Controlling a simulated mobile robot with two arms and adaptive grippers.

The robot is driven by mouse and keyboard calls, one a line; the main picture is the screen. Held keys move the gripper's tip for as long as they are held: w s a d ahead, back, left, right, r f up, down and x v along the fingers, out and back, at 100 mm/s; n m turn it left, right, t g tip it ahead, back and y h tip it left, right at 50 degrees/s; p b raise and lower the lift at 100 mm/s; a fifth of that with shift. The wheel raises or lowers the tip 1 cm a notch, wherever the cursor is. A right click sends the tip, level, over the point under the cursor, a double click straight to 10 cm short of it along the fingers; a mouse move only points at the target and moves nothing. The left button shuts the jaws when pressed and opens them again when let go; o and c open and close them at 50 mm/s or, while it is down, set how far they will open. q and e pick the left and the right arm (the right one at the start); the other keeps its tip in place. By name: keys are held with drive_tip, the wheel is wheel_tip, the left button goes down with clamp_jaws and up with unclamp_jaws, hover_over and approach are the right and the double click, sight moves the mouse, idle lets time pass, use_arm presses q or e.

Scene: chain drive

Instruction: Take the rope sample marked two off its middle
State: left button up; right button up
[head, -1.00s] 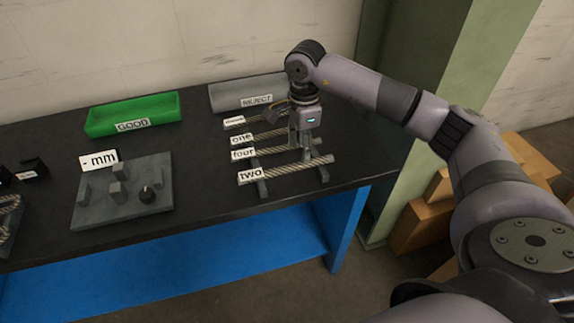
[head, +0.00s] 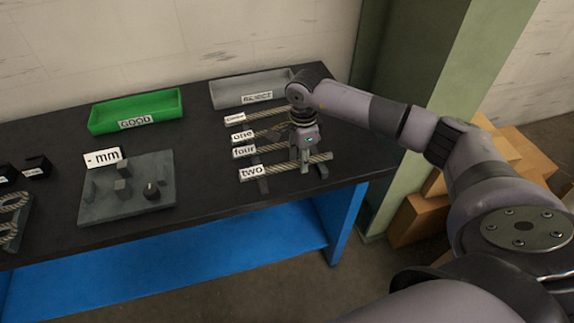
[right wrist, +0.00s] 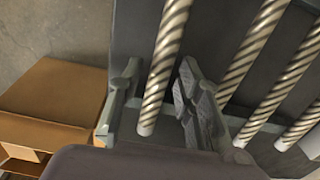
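The rope sample marked two (head: 282,167) is the nearest rod-like rope on the rack, with its white label at its left end. My right gripper (head: 305,168) is at this rope, right of its middle, pointing down. In the right wrist view the rope (right wrist: 170,40) runs between the two spread fingers of the right gripper (right wrist: 160,78), with gaps on both sides. The gripper is open and holds nothing. My left gripper is not in view.
Behind lie samples marked four (head: 244,152) and one (head: 242,135), and another whose label is hard to read. A grey REJECT tray (head: 228,98) and green GOOD tray (head: 100,126) stand at the back. A grey gauge block (head: 130,205) with a "- mm" sign is left.

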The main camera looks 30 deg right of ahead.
clamp_jaws()
drive_tip(key=shift+w, duration=0.1)
idle(0.6)
drive_tip(key=shift+r, duration=0.15)
